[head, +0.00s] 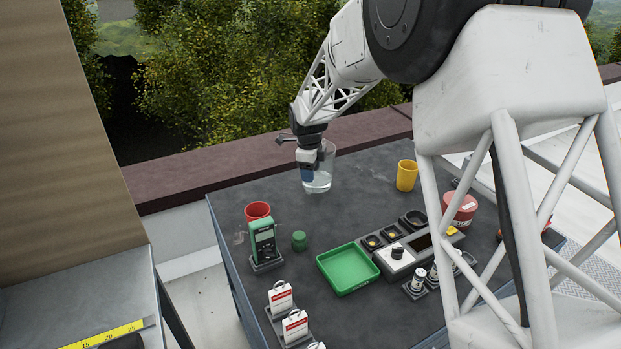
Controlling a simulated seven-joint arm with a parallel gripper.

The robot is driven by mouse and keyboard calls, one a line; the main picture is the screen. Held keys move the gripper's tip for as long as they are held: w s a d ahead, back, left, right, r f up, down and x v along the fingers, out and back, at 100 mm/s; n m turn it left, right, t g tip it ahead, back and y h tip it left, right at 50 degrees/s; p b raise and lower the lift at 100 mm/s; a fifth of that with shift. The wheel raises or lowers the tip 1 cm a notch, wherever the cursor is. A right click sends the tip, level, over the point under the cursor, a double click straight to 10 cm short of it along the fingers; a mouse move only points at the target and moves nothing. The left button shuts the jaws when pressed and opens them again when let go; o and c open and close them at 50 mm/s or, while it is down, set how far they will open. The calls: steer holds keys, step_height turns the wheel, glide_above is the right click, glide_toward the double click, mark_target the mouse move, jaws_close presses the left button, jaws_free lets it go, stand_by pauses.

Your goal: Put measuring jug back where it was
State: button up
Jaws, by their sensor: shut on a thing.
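The measuring jug (318,183) is a clear, see-through vessel near the far edge of the dark table. My gripper (309,170) is at its left side and is shut on it, seemingly at the wall or handle. The fingertips are partly hidden against the jug. The jug looks upright. I cannot tell whether its base touches the table or hangs just above it.
On the table (345,225) stand a red cup (257,211), a green meter (263,241), a small green jar (299,241), a green tray (347,269), a yellow cup (406,175), a grey console (397,257) and a red tin (460,208). White tags (281,297) stand in front. Bare table surrounds the jug.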

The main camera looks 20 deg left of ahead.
steer(key=shift+f, duration=1.5)
steer(key=o, duration=1.3)
steer(key=shift+o, duration=0.2)
steer(key=r, duration=1.2)
steer(key=shift+s+a+r, duration=0.1)
steer(key=shift+s+a, duration=0.05)
steer(key=shift+s, duration=0.2)
